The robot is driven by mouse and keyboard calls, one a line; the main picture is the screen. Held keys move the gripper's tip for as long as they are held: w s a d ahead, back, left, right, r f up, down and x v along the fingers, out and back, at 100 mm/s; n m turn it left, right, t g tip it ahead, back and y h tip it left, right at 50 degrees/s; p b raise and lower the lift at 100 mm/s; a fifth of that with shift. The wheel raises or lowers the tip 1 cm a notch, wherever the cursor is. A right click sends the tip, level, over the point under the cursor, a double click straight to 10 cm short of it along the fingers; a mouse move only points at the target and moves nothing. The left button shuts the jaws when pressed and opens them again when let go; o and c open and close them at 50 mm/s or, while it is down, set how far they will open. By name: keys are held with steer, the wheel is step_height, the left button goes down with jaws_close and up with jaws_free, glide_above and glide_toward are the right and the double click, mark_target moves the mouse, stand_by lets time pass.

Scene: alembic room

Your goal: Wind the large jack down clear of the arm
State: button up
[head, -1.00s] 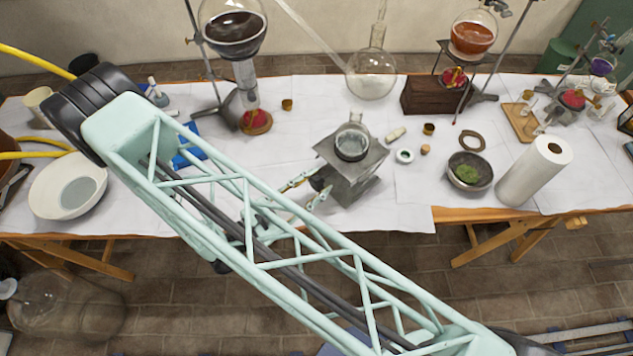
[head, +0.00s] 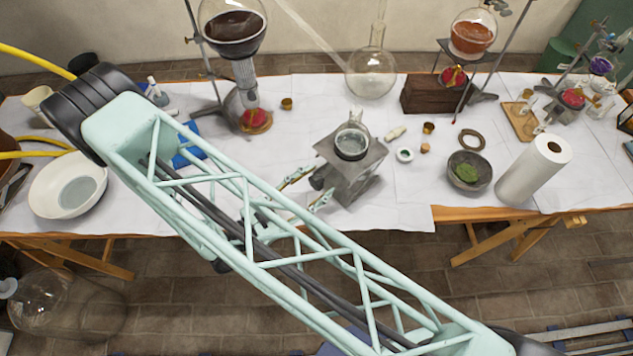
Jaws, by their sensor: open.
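A grey metal jack (head: 362,184) stands on the white-covered table near its front edge, in the middle of the head view. A small glass vessel (head: 352,143) with clear contents sits on its top plate. A dark knob (head: 318,178) shows on the jack's left side, below the plate. My gripper (head: 318,182) is open at the jack's lower left, with one fingertip on either side of the knob. I cannot tell whether the fingers touch it. My own lattice arm hides part of the gripper and the table at left.
A round flask (head: 371,77) with a long glass tube stands behind the jack. A flask of dark liquid (head: 233,30) hangs on a stand at back left.

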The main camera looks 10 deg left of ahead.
steer(key=shift+s+a, duration=0.1)
steer(key=v, duration=1.1)
steer(key=shift+s+a, duration=0.25)
steer(key=shift+s, duration=0.05)
stand_by(0.3)
stand_by(0.6)
